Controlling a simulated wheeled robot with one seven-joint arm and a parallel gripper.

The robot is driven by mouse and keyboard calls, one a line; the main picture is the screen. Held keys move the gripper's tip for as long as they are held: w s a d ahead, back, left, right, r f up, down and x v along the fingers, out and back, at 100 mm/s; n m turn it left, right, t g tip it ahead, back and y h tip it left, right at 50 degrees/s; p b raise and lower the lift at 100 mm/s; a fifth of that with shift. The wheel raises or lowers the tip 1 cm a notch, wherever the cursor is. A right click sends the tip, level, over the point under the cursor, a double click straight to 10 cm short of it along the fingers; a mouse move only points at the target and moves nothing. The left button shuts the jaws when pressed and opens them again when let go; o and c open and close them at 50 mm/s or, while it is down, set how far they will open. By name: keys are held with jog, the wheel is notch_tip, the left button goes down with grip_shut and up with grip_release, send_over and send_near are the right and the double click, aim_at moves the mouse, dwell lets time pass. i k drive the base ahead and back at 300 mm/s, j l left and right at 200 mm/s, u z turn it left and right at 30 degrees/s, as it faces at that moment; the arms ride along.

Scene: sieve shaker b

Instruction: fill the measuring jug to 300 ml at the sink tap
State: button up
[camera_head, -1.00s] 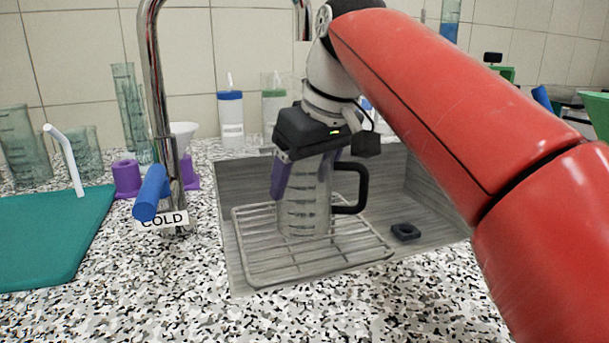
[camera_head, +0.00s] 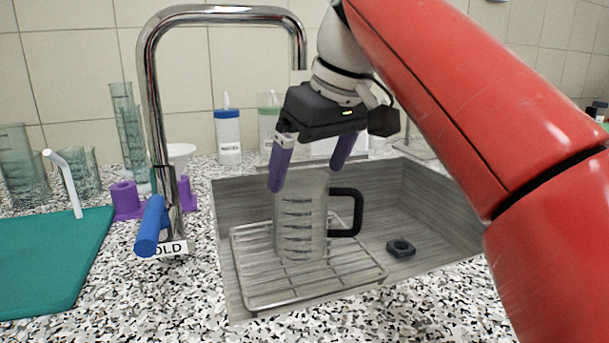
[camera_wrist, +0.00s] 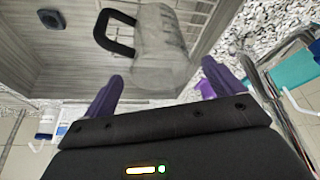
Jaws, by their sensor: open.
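The clear measuring jug (camera_head: 300,225) with dark marks and a black handle stands upright on the wire rack (camera_head: 255,295) in the sink. No water shows in it. My gripper (camera_head: 308,178) is open just above the jug's rim, its purple fingers apart and not closed on it. In the wrist view the jug (camera_wrist: 160,55) lies ahead of the open fingers (camera_wrist: 160,85). The chrome tap (camera_head: 155,90) arches over the sink's back left, its spout end right behind my gripper. Its blue lever (camera_head: 151,226) is at the left by a COLD label (camera_head: 172,248).
The grey sink (camera_head: 420,205) has a dark drain piece (camera_head: 400,248) on its floor. A teal board (camera_head: 50,255) with a white stick, purple holders (camera_head: 126,200) and clear beakers (camera_head: 22,165) stand left. Bottles (camera_head: 228,135) stand behind. The speckled counter in front is clear.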

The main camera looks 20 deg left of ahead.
aim_at(155, 217)
jog(key=k, duration=1)
